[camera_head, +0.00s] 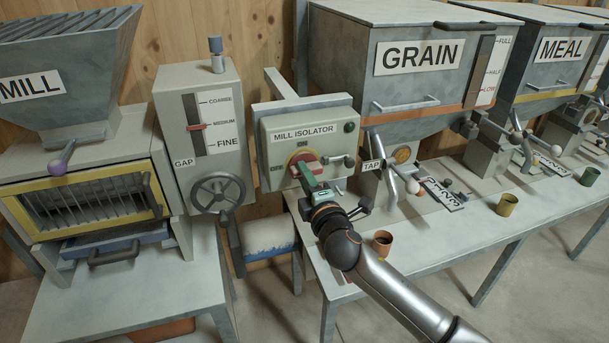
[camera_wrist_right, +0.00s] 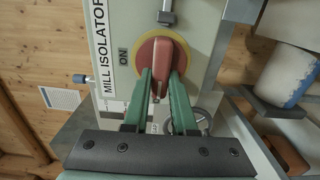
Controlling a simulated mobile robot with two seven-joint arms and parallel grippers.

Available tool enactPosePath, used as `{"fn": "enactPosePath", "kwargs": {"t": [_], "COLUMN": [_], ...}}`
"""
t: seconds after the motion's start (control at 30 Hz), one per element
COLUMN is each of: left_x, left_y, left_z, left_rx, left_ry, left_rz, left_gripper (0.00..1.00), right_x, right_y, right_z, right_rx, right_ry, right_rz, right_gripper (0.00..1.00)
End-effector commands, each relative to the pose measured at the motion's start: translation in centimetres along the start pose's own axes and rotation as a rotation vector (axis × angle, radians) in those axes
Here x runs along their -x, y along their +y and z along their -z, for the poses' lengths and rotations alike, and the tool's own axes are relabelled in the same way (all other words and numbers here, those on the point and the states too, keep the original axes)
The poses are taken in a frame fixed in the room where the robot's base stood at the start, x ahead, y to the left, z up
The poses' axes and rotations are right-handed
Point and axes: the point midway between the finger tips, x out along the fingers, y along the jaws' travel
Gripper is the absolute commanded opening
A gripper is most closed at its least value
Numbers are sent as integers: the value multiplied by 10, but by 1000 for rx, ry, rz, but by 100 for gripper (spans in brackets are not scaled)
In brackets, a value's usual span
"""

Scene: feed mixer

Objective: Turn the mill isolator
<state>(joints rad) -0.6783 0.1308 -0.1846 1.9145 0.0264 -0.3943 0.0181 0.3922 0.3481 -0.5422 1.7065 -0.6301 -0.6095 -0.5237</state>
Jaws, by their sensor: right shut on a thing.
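My right gripper (camera_head: 308,180) reaches the handle from the front. In the right wrist view the green fingers (camera_wrist_right: 163,85) close on either side of the red handle (camera_wrist_right: 161,58), and an ON mark (camera_wrist_right: 123,57) shows beside the yellow plate (camera_wrist_right: 207,52). The fingers partly hide the handle. My left gripper is not in view.
A metal lever (camera_head: 337,160) sticks out at the isolator's right side. The gap handwheel (camera_head: 217,193) and the mill (camera_head: 80,170) stand to the left. The grain hopper (camera_head: 345,60) and its tap (camera_head: 400,170) are close on the right. A brown cup (camera_head: 382,243) stands on the bench near my arm.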

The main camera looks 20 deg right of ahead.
Motion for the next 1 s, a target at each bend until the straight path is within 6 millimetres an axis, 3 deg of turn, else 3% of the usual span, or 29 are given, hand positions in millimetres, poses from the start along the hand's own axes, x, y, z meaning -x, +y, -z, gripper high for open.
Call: {"fn": "enactPosePath", "kwargs": {"t": [0.33, 0.37, 0.6, 1.0], "left_x": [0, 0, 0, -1], "left_y": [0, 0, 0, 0], "left_z": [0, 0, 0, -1], "left_rx": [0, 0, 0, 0], "left_ry": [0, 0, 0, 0], "left_rz": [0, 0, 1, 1], "left_gripper": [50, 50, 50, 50], "right_x": [0, 0, 0, 9], "right_y": [-1, -1, 0, -1], "right_z": [0, 0, 0, 0], "right_rx": [9, 8, 6, 4], "right_ry": [-1, -1, -1, 0], "right_rz": [1, 1, 1, 0], "right_gripper": [0, 28, 55, 55]}}
